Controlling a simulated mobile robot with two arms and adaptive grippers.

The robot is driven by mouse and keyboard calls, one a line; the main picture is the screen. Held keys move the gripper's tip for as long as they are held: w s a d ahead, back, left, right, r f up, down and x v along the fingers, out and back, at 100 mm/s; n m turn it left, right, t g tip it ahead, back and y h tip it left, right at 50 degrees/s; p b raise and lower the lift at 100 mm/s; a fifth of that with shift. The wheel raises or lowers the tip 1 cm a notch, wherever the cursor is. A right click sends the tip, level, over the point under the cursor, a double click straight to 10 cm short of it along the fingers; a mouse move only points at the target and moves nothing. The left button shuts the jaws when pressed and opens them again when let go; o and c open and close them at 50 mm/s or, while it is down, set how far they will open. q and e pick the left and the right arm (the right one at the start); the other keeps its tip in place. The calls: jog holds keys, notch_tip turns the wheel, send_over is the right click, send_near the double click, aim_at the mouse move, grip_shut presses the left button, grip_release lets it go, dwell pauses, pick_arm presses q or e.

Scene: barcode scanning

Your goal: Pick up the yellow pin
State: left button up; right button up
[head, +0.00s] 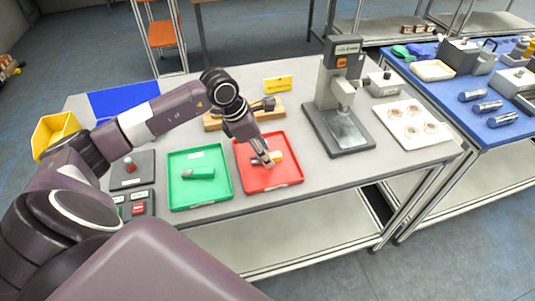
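The yellow pin (277,157) lies in the red tray (286,180) on the workbench, partly hidden by my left gripper. My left gripper (266,161) reaches down into the tray from above, with its fingers at the left part of the pin. The fingers are too small and overlapped to tell whether they are open or shut on it. My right gripper is not in view.
A wooden block (214,122) is behind, and a grey press (338,95) stands to the right. Small control boxes (130,170) and a yellow bin (52,132) are at left.

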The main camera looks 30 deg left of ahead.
pick_arm(q)
jog(key=shift+w+d+f, duration=0.1)
jog(key=shift+d+f, duration=0.05)
jog(key=shift+f, duration=0.2)
jog(key=shift+c, duration=0.6)
grip_shut()
jog(key=shift+r, duration=0.1)
jog(key=shift+w+r, duration=0.1)
jog(key=shift+r, duration=0.35)
notch_tip(320, 180, up, 19)
jog(key=b, duration=0.3)
